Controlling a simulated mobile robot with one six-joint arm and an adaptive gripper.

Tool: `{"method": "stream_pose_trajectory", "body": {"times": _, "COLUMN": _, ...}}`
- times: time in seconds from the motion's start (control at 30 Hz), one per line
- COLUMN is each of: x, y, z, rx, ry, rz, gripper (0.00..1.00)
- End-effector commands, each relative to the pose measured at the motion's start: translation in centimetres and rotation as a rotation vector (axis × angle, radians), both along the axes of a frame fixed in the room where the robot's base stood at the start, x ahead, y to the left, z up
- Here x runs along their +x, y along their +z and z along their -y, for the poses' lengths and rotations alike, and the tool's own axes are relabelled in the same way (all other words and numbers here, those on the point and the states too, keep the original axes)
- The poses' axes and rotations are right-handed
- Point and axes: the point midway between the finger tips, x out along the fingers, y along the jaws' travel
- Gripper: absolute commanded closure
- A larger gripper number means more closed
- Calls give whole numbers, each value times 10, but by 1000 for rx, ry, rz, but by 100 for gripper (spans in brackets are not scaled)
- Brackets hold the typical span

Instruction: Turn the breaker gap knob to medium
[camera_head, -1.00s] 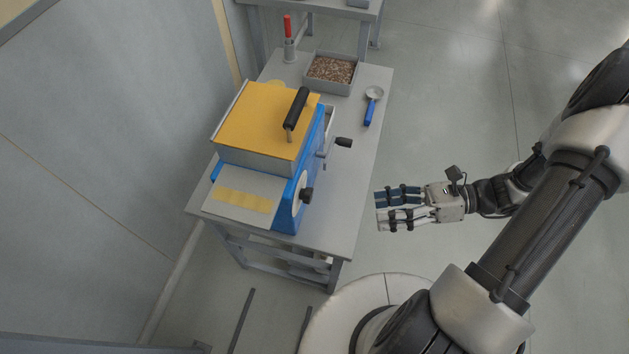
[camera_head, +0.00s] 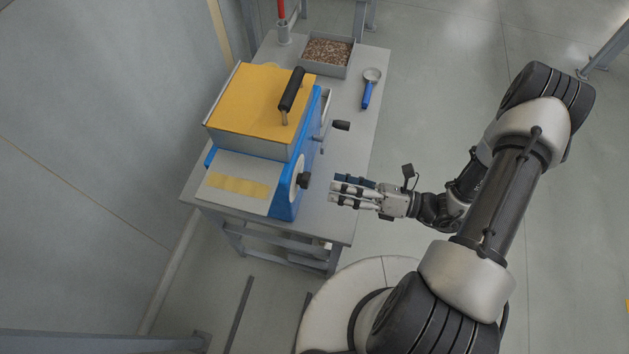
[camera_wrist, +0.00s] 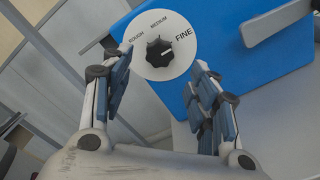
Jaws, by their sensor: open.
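The blue breaker machine (camera_head: 311,110) stands on the grey table with a yellow lid on top. Its gap knob (camera_head: 304,180) is black and sits on a white dial on the machine's right side. In the wrist view the knob (camera_wrist: 160,52) is in the middle of the white dial (camera_wrist: 181,68), which reads ROUGH, MEDIUM and FINE. The exact heading of the knob's mark is hard to tell. My gripper (camera_head: 332,193) is open and empty, to the right of the knob and apart from it. In the wrist view its fingers (camera_wrist: 163,80) lie either side of the knob, short of it.
A crank with a black handle (camera_head: 341,125) sticks out from the machine's right side, above my gripper. A tray of grain (camera_head: 326,53), a blue-handled scoop (camera_head: 366,94) and a red-handled tool (camera_head: 282,18) are on the table's far part. The floor to the right is open.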

Motion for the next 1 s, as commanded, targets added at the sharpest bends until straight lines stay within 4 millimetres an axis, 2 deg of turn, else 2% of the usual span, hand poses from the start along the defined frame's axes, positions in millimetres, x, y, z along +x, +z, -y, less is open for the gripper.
{"method": "stream_pose_trajectory", "body": {"times": 0.03, "x": 2, "y": -2, "z": -13, "rx": 0, "ry": 7, "rz": -1, "gripper": 46}}
{"method": "stream_pose_trajectory", "body": {"times": 0.2, "x": 13, "y": -1, "z": -42, "rx": 0, "ry": 6, "rz": 0, "gripper": 46}}
{"method": "stream_pose_trajectory", "body": {"times": 0.4, "x": 21, "y": 0, "z": -60, "rx": -2, "ry": 3, "rz": 0, "gripper": 46}}
{"method": "stream_pose_trajectory", "body": {"times": 0.77, "x": 23, "y": 0, "z": -64, "rx": 0, "ry": 0, "rz": 0, "gripper": 46}}
{"method": "stream_pose_trajectory", "body": {"times": 1.0, "x": 23, "y": 0, "z": -64, "rx": 0, "ry": 0, "rz": 1, "gripper": 61}}
